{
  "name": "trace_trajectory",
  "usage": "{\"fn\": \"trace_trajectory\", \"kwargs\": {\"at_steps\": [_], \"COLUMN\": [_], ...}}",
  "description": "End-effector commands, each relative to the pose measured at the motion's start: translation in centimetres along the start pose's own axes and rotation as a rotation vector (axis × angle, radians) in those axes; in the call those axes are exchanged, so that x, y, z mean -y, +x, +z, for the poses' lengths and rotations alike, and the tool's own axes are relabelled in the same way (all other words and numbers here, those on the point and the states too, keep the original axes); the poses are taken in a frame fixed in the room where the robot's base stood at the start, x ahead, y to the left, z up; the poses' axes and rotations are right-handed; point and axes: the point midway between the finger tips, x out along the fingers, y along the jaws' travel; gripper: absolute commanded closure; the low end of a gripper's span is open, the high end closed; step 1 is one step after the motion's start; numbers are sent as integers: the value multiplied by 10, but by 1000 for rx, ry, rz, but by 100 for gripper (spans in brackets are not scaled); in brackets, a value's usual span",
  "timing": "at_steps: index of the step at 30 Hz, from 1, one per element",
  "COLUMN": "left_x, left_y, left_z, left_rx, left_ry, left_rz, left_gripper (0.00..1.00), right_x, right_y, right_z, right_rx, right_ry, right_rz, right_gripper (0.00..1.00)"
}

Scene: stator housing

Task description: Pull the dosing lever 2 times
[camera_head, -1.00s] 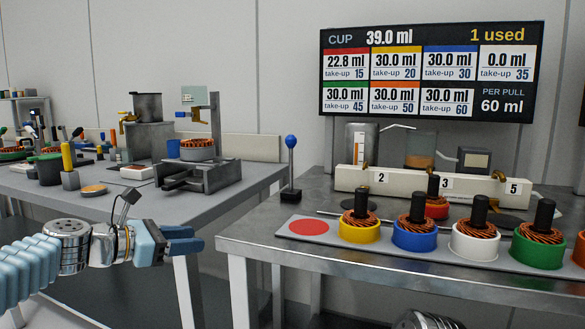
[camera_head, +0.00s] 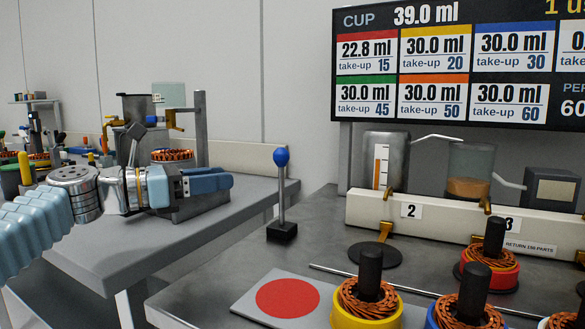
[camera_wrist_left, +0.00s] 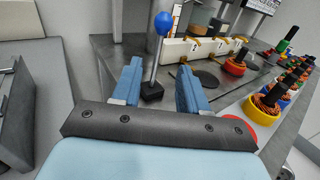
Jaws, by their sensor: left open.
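The dosing lever, a grey rod with a blue ball knob (camera_head: 281,158) on a black base, stands upright on the steel bench (camera_head: 215,290). My left gripper (camera_head: 228,182) is to the left of the lever at about knob height, apart from it, with blue fingers. In the left wrist view the fingers (camera_wrist_left: 155,85) are open and empty, and the lever (camera_wrist_left: 164,25) shows beyond and between them. A cup with orange liquid (camera_head: 470,170) stands behind the white dosing bar (camera_head: 450,228). The board (camera_head: 460,65) reads CUP 39.0 ml. My right gripper is out of view.
A red disc (camera_head: 287,298) lies on the bench in front of the lever. Stators in yellow (camera_head: 366,312), red (camera_head: 490,280) and blue (camera_head: 470,318) rings stand to the right. A grey side table (camera_head: 130,240) with fixtures is on the left.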

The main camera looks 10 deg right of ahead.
Motion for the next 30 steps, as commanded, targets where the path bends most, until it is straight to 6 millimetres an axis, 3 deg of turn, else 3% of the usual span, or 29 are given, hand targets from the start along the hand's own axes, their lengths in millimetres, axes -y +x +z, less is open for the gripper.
{"fn": "trace_trajectory", "kwargs": {"at_steps": [18, 23, 30], "left_x": [1, 0, 0], "left_y": [120, 132, 135], "left_z": [1, 0, 0], "left_rx": [-1, -1, -1], "left_ry": [-1, 0, 1], "left_rz": [-2, -1, 1], "left_gripper": [57, 57, 57], "right_x": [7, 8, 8], "right_y": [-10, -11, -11], "right_z": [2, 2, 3], "right_rx": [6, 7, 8], "right_ry": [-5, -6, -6], "right_rz": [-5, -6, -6], "right_gripper": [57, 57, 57]}}
